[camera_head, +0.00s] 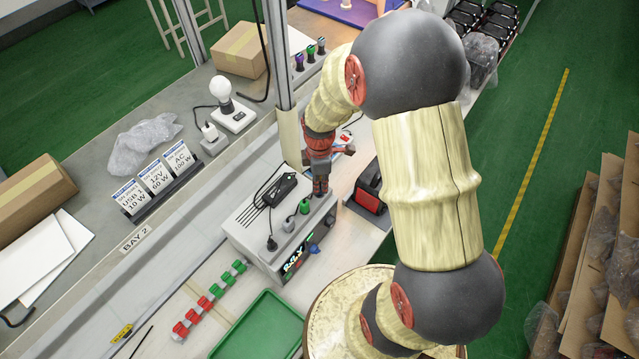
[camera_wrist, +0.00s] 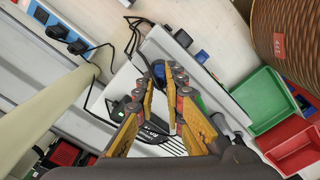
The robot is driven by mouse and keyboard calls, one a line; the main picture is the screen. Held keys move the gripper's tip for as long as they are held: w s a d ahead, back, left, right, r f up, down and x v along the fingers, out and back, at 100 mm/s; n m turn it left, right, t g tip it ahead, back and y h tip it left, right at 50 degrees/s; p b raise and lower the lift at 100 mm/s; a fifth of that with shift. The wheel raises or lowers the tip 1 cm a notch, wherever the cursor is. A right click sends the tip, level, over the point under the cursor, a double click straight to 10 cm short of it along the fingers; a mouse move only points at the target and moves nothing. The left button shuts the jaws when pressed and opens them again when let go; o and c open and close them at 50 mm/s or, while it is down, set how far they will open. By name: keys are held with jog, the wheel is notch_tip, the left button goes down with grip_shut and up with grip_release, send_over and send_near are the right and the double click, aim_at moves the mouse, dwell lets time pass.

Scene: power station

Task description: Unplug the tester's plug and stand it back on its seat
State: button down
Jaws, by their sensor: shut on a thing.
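The tester is a light grey box (camera_head: 240,228) with a lit display (camera_head: 292,262) on its front; it also shows in the wrist view (camera_wrist: 150,55). My gripper (camera_head: 320,190) points down at the tester's far right corner. In the wrist view my gripper's fingertips (camera_wrist: 171,76) are close together, shut on a small plug that they mostly hide. Whether it touches the tester top cannot be told. A green plug (camera_head: 304,207), a grey plug (camera_head: 289,225) and a black plug (camera_head: 272,243) stand along the tester's front edge. A black adapter (camera_head: 279,189) with cables lies on its top.
A red and black device (camera_head: 368,190) stands right of the tester. A green tray (camera_head: 262,330) and a row of red and green connectors (camera_head: 208,302) lie in front. A lamp (camera_head: 222,92) and label cards (camera_head: 155,177) stand on the left bench. A metal post (camera_head: 277,55) rises behind.

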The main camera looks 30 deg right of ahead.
jog(key=c, duration=1.8)
grip_release()
notch_tip(320, 180, up, 12)
